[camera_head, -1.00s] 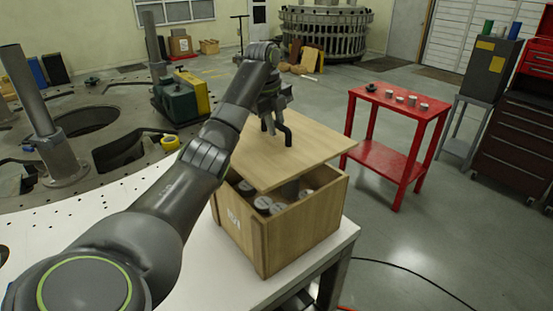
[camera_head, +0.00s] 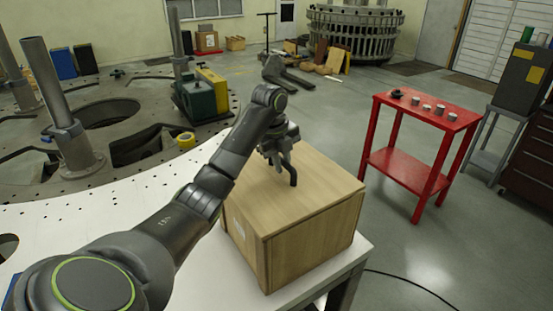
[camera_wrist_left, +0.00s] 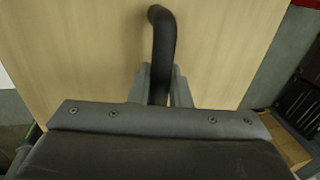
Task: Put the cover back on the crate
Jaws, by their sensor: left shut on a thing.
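The wooden crate (camera_head: 312,240) stands on the white table at its front right corner. Its wooden cover (camera_head: 310,186) lies over the top, its edges about in line with the crate walls, and the inside is hidden. A dark bent handle (camera_head: 292,176) rises from the cover. My left gripper (camera_head: 282,160) is shut on the handle, above the cover. In the left wrist view the handle (camera_wrist_left: 162,50) runs between the two fingers over the pale wood. My right gripper is not in view.
The white table (camera_head: 205,277) has free room left of the crate. A red stand (camera_head: 425,110) with several small metal parts is to the right. A large perforated turret plate (camera_head: 110,150) with posts lies behind left. A black cable (camera_head: 410,280) lies on the floor.

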